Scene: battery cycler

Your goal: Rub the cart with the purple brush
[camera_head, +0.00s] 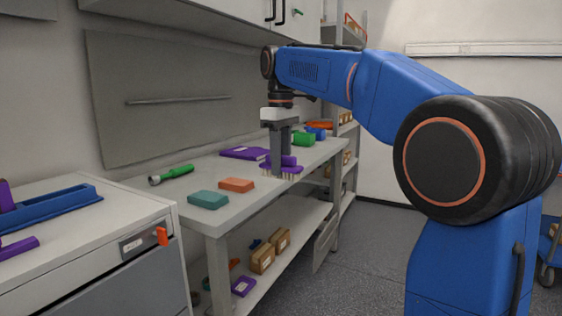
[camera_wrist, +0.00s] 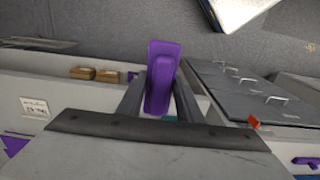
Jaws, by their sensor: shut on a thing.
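The purple brush (camera_head: 291,168) is between the fingers of my gripper (camera_head: 279,162), which is shut on its handle. The bristles point down near the workbench's front edge; I cannot tell whether they touch it. In the wrist view the brush (camera_wrist: 162,77) shows from above between the two dark fingers (camera_wrist: 160,92). A blue cart (camera_head: 550,250) with a dark wheel is partly in view at the far right edge of the head view, well away from the brush. Most of the cart is cut off or hidden behind my arm.
The workbench (camera_head: 232,222) holds a green flashlight (camera_head: 172,174), a teal block (camera_head: 208,200), an orange block (camera_head: 237,185) and a purple flat item (camera_head: 243,153). Boxes (camera_head: 263,258) sit on its lower shelf. A drawer cabinet (camera_head: 130,215) stands at left. Grey floor (camera_head: 370,250) is clear beyond the bench.

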